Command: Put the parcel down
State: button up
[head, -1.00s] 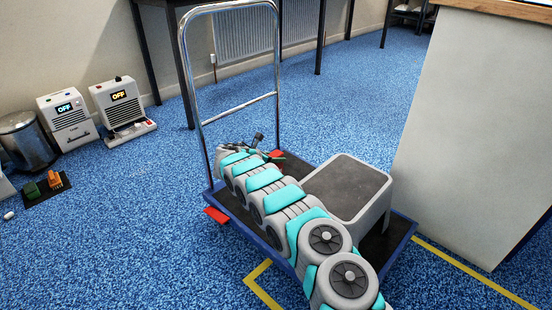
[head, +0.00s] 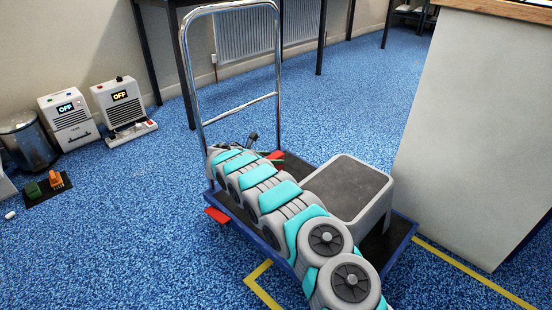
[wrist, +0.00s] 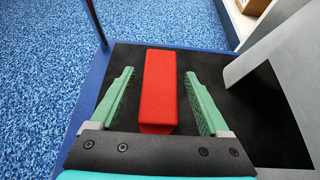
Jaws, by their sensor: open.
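A red block (wrist: 160,90), which looks like the parcel, lies on the black deck of the blue-edged trolley (wrist: 87,120) in the wrist view. My gripper (wrist: 160,75) is open, with one green finger on each side of the block and a visible gap on both sides. In the head view my gripper (head: 252,146) is low over the trolley (head: 405,238), near the foot of its chrome handle. A bit of red (head: 275,155) shows beside it there, and my arm hides much of the deck.
A grey step stool (head: 345,188) stands on the trolley, right of my arm. The chrome handle (head: 185,75) rises behind my gripper. A white counter (head: 470,140) stands close on the right. Two heaters (head: 122,103) and a bin (head: 28,142) are at the left wall.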

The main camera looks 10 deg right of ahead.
jog(key=v, duration=0.9)
jog(key=s+d+r+m+g, duration=0.5)
jog(key=s+d+r+m, duration=0.5)
jog(key=s+d+r, duration=0.6)
jog(key=s+d+r+m+g+y, duration=0.15)
jog(key=s+d+m, duration=0.25)
jog(key=s, duration=0.7)
jog(key=s+a+m+y, duration=0.2)
jog(key=s+a+m, duration=0.1)
jog(key=s, duration=0.9)
jog(key=s+a+f+m+g+y, duration=0.1)
jog(key=s+a+m+y, duration=0.2)
jog(key=s, duration=0.9)
jog(key=s+a+f+m+g+y, duration=0.1)
jog(key=s+a+m+y, duration=0.2)
jog(key=s, duration=0.9)
jog(key=a+m, duration=0.2)
jog(key=a, duration=0.1)
jog(key=shift+s+a, duration=0.15)
jog(key=shift+a, duration=0.1)
jog(key=shift+g, duration=0.25)
jog(key=shift+c, duration=0.2)
